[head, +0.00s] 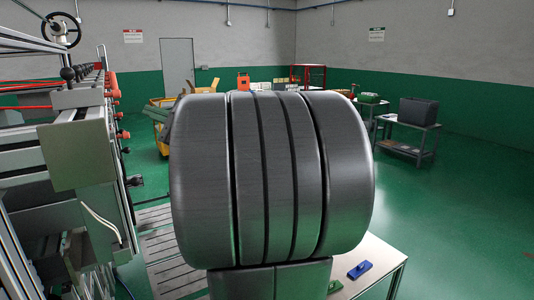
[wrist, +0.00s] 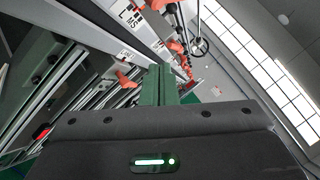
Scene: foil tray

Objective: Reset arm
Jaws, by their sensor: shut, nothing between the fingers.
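My gripper (wrist: 163,70) shows in the wrist view, with its two dark green fingers together and nothing between them. The dark gripper body with a lit green indicator fills the bottom of that view. The fingers point toward a metal-framed machine and the wall and ceiling beyond. In the head view a large dark grey ribbed part of my own arm fills the middle and hides much of the scene behind it. My gripper is not visible in the head view. No foil tray can be made out.
The machine (head: 78,155), with rails and red-orange knobs, stands close on the left. A pale table (head: 385,262) at the lower right holds a blue object (head: 360,269) and a green object (head: 334,286). A cart (head: 405,150) with a dark box (head: 418,111) stands farther back. Green floor is open at right.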

